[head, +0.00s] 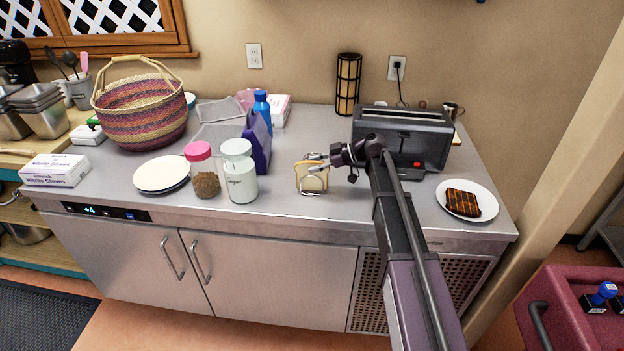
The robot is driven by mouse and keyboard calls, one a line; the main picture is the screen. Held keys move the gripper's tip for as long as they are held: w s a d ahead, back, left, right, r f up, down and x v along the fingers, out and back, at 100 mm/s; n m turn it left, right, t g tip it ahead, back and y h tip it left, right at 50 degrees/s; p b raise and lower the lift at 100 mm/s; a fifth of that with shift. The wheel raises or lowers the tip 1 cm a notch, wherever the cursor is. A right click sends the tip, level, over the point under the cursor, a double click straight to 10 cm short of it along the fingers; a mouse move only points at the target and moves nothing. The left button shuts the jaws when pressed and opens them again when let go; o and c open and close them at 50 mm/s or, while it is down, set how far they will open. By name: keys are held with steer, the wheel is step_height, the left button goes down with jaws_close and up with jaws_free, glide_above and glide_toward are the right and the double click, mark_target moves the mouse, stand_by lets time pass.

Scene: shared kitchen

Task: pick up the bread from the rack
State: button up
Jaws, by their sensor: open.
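A slice of pale bread (312,181) with a brown crust stands upright in a small wire rack (312,193) on the grey counter, near its front edge. My gripper (316,163) reaches in from the right, and its open fingers are at the upper right part of the bread. I cannot tell whether the fingers touch the bread or are on both sides of it. The fingers hide a little of the bread's upper edge.
A toaster (402,130) stands behind my arm. A white plate (484,201) with a dark brown grilled slice (463,203) is at right. A glass jar (239,172), a pink-lidded jar (202,170) and a purple box (258,143) stand left of the rack.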

steer(key=shift+a+f, duration=0.25)
steer(key=shift+a, duration=0.25)
jaws_close()
